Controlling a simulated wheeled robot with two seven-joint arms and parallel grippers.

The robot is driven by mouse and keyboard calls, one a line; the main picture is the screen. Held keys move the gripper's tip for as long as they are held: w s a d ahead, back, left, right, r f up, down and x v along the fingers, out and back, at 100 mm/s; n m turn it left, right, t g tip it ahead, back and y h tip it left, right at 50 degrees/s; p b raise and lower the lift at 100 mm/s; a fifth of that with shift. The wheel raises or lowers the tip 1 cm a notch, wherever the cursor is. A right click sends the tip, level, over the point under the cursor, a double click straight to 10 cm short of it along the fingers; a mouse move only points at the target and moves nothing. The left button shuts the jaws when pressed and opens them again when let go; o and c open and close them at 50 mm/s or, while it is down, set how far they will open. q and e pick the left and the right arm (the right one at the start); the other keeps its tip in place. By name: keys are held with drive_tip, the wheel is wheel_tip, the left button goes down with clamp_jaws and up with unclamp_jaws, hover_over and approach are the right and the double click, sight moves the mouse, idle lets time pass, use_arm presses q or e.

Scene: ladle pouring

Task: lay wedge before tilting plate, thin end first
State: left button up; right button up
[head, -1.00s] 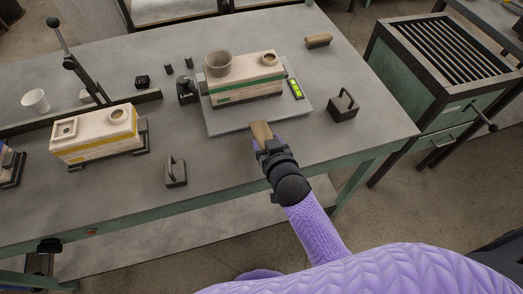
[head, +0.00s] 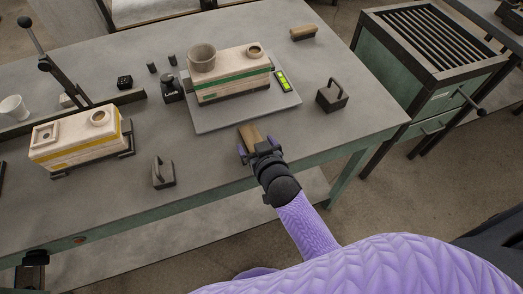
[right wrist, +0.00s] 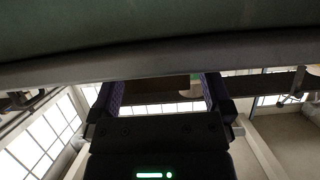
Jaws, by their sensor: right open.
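The wooden wedge (head: 250,134) lies at the front of the table, just short of the near edge of the grey plate (head: 212,125). A narrow gap seems to separate wedge and plate. My right gripper (head: 257,146) is open around the wedge's near part, a finger to each side. In the right wrist view, the dark brown wedge (right wrist: 165,91) shows between the spread fingers. Which end is thin cannot be told. The plate carries a pale mould box with a green stripe (head: 230,80) and a green level (head: 284,83). My left gripper is not in view.
A yellow-striped mould box (head: 80,140) is at left. A wooden-handled brush-like block (head: 303,33) lies behind right. The table's front edge is close to my arm.

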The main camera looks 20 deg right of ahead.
drive_tip(key=p+v, duration=0.3)
drive_tip(key=v, duration=0.9)
drive_tip(key=shift+p, duration=0.35)
idle(0.5)
